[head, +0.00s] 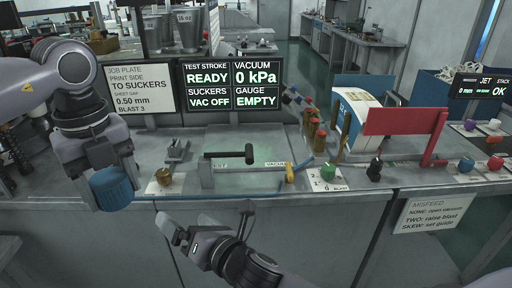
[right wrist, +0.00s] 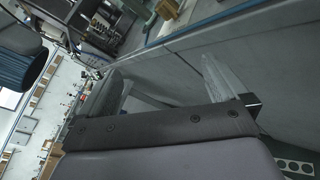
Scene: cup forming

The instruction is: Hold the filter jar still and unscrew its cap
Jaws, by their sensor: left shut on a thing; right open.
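My left gripper (head: 103,152) is shut on the filter jar, held up in front of the bench at the left. A blue ribbed part of the jar (head: 113,189) shows below the gripper, slightly tilted; I cannot tell where cap and body meet, as the gripper hides the rest. The blue part also shows at the left edge of the right wrist view (right wrist: 22,68). My right gripper (head: 206,222) is open and empty, low in front of the bench, to the right of the jar and apart from it. Its two fingers (right wrist: 168,85) show with nothing between them.
The grey bench (head: 330,212) runs across behind both grippers, with its front edge close. On it stand a brass knob (head: 164,177), a black-handled bar (head: 230,155), a green knob (head: 327,171) and a red plate (head: 404,121). A display (head: 231,85) stands behind.

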